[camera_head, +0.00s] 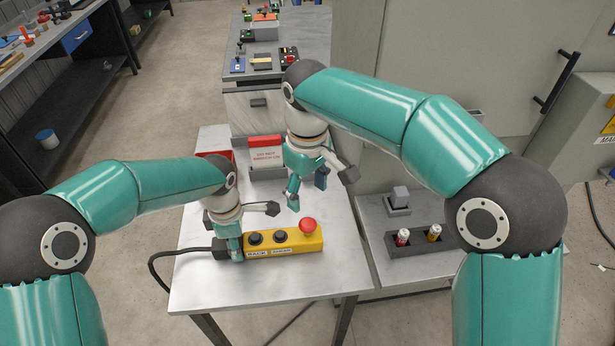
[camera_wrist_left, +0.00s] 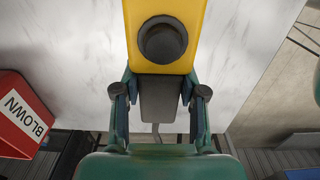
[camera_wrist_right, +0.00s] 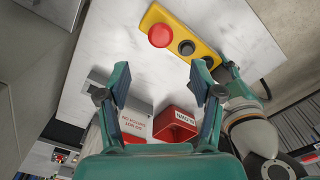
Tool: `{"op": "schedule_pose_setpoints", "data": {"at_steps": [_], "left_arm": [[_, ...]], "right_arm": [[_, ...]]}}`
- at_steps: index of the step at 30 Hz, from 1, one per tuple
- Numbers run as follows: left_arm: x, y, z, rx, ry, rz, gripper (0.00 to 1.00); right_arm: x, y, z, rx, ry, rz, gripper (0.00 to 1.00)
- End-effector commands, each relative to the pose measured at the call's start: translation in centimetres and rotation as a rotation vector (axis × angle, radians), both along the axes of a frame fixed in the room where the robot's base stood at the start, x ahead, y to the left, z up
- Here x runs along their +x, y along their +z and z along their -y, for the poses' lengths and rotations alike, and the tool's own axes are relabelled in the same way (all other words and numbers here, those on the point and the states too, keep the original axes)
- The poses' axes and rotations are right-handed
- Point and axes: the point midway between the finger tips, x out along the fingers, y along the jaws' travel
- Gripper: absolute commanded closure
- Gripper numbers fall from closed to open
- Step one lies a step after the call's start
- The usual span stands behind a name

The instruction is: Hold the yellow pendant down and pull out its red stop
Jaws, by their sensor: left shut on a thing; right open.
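The yellow pendant (camera_head: 316,242) lies on the pale table, with black buttons and a label on it. Its red stop (camera_head: 308,225) is a mushroom knob at its right end; it also shows in the right wrist view (camera_wrist_right: 161,36). My left gripper (camera_head: 232,253) is shut on the pendant's dark grey cable end, which shows between its fingers in the left wrist view (camera_wrist_left: 160,97). My right gripper (camera_head: 318,190) is open and empty, above the table behind the stop and apart from it. In the right wrist view nothing is between its fingers.
A red bin (camera_wrist_right: 177,124) marked "BLOWN" and a grey holder with a red-topped card (camera_head: 265,150) stand at the table's back. A dark tray (camera_head: 420,262) with a red and a yellow cylinder sits on a lower surface at right. Table in front of the pendant is clear.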

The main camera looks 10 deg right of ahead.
Motion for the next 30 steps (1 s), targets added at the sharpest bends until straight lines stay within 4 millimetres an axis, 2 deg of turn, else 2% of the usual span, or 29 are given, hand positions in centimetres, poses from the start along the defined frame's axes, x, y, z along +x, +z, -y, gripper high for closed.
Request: {"op": "schedule_pose_setpoints", "data": {"at_steps": [3,7,20,21,26,30], "left_arm": [[-0.2,-0.3,0.1,-0.001,0.001,-0.008,1.00],[-0.2,-0.3,0.1,-0.001,0.001,-0.008,1.00],[-0.3,-0.3,0.1,-0.001,0.001,-0.009,1.00],[-0.3,-0.3,0.1,-0.001,0.000,-0.009,0.56],[-0.2,-0.2,0.1,-0.001,0.000,-0.006,0.30],[-0.1,-0.1,0.1,0.000,0.000,-0.004,0.30]], "right_arm": [[0.1,1.9,-0.1,0.001,0.001,0.003,0.34],[0.0,3.1,0.0,0.000,0.001,0.000,0.34],[0.0,3.5,0.0,-0.001,0.001,-0.001,0.34],[0.0,3.5,0.0,-0.001,0.001,-0.001,0.34],[0.0,3.5,0.0,-0.001,0.001,-0.001,0.34],[0.0,3.5,0.0,-0.001,0.001,-0.001,0.34]]}}
